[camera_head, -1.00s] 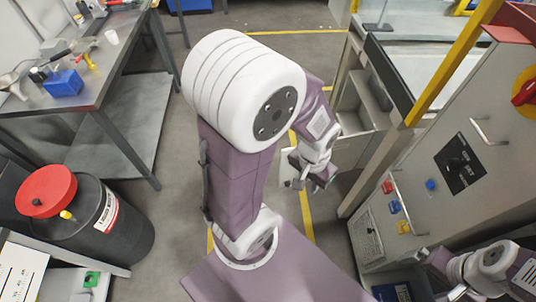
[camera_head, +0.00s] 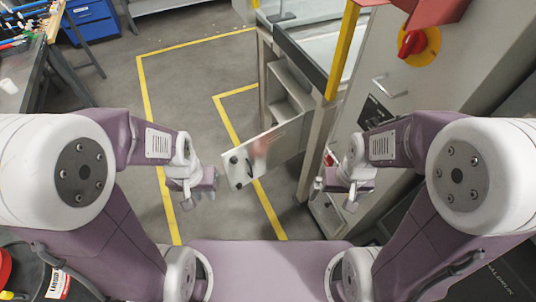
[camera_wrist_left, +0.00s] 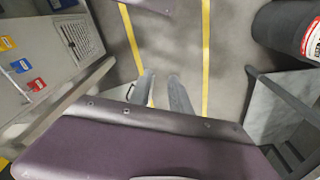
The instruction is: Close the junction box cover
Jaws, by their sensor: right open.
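A pale grey panel that looks like the junction box cover (camera_head: 240,168) stands swung out from the grey cabinet (camera_head: 372,75). It has dark fittings near its free edge. The inside of the box is not visible. My left gripper (camera_head: 207,186) is just left of the cover's free edge, apart from it. Its two fingers, in the left wrist view (camera_wrist_left: 163,92), are apart with nothing between them. My right gripper (camera_head: 335,188) is open, to the right of the cover and close to the cabinet front. The cover does not clearly show in the left wrist view.
A red rotary switch (camera_head: 410,43) and a handle are on the cabinet. Blue, yellow and red tags (camera_wrist_left: 22,66) show in the left wrist view. A workbench (camera_head: 40,75) and blue drawers (camera_head: 92,20) stand at the left. The yellow-marked floor (camera_head: 190,90) between is clear.

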